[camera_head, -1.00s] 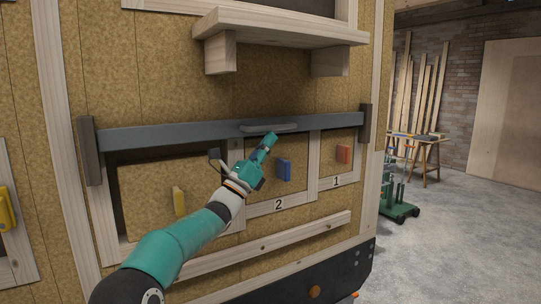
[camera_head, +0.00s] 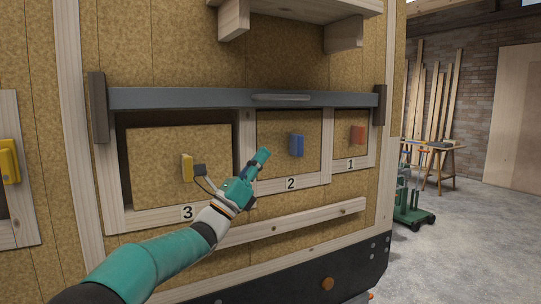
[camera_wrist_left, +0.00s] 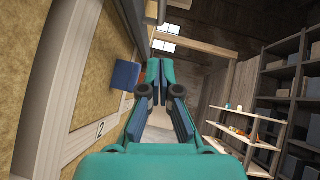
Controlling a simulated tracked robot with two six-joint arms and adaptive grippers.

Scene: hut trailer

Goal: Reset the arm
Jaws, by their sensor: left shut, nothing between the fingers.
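My left arm comes in from the lower left in the head view. Its teal gripper (camera_head: 262,156) is in front of the hut wall, near the lower left of the door numbered 2, and touches nothing that I can make out. In the left wrist view the gripper (camera_wrist_left: 153,66) has its fingers together with nothing between them. The blue handle (camera_head: 297,145) of door 2 is right of the fingertips; it also shows in the left wrist view (camera_wrist_left: 125,75). My right gripper is not in view.
A grey bar (camera_head: 220,98) with a handle crosses above the doors. A yellow handle (camera_head: 187,168) is on door 3, a red one (camera_head: 357,134) on door 1. A wooden rail (camera_head: 290,223) runs below. A shelf (camera_head: 300,10) juts out above. Open floor (camera_head: 460,240) lies right.

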